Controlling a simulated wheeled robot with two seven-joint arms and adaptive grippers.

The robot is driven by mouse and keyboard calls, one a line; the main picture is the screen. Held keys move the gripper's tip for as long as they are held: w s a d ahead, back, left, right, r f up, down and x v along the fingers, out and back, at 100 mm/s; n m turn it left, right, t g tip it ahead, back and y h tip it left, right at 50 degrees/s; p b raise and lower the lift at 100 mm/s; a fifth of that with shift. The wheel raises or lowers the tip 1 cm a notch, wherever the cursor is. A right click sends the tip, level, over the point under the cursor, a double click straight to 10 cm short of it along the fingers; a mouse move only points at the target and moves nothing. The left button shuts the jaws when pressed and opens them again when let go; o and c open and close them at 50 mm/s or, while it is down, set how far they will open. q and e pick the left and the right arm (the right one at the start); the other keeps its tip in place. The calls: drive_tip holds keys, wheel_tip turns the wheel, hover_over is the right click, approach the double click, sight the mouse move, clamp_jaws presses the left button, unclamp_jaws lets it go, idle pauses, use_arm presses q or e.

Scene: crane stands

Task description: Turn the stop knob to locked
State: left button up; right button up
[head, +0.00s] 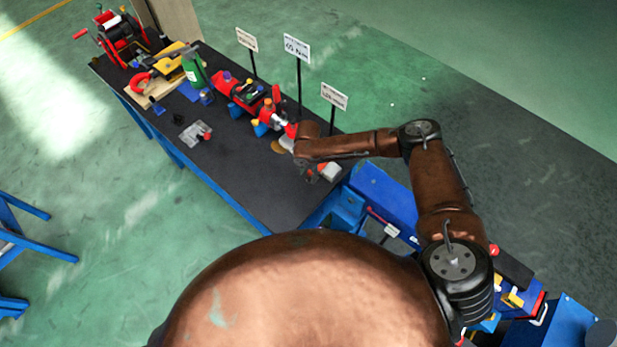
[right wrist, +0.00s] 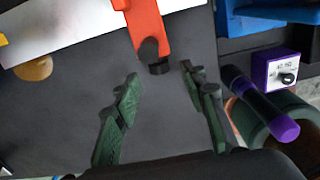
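My right arm reaches across the workbench (head: 262,150) in the head view, with its small, partly hidden gripper (head: 313,174) low over the bench's near right part. In the right wrist view my right gripper (right wrist: 160,75) is open, with two green-padded fingers apart and nothing between the pads. Just beyond the fingertips is a red bar (right wrist: 147,22) ending in a dark round knob (right wrist: 154,58). I cannot tell whether this is the stop knob, and no locked mark is readable. A purple box (right wrist: 283,72) with a small dark dial lies to the right. My left gripper is not in view.
A purple-ended cylinder (right wrist: 262,105) lies close right of the right finger. A white plate (right wrist: 70,28) and a tan disc (right wrist: 34,68) are at left. Signs on posts (head: 297,49) stand along the bench's far edge. The bench's near left part is clear.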

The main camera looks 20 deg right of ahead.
sight(308, 178)
wheel_tip(308, 178, down, 3)
drive_tip(key=shift+w+r, duration=0.15)
drive_tip(key=shift+r, duration=0.05)
drive_tip(key=shift+f, duration=0.55)
drive_tip(key=shift+c, duration=0.6)
clamp_jaws()
